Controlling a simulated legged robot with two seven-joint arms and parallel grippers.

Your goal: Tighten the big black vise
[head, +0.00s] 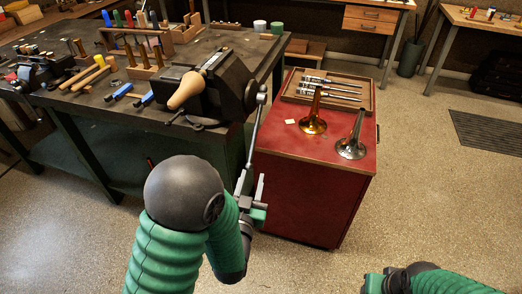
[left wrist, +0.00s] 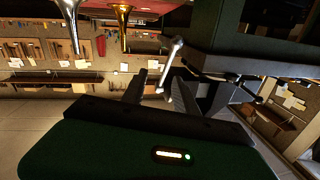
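The big black vise (head: 232,88) sits at the right corner of the dark workbench, with a tan wooden cone-shaped piece (head: 187,91) at its jaws. Its metal handle bar (head: 256,128) hangs down steeply past the bench edge, with a round knob at the top. In the left wrist view the handle bar (left wrist: 170,65) reaches between the two spread fingers of the gripper (left wrist: 158,88); contact is not clear. My right gripper (head: 374,284) is at the bottom edge, its fingers not clearly visible.
A red cabinet (head: 305,195) stands right of the handle, carrying a wooden tray (head: 328,93) of metal parts, a brass bell (head: 313,122) and a silver bell (head: 351,146). The workbench (head: 105,110) holds tools and a smaller vise (head: 38,72).

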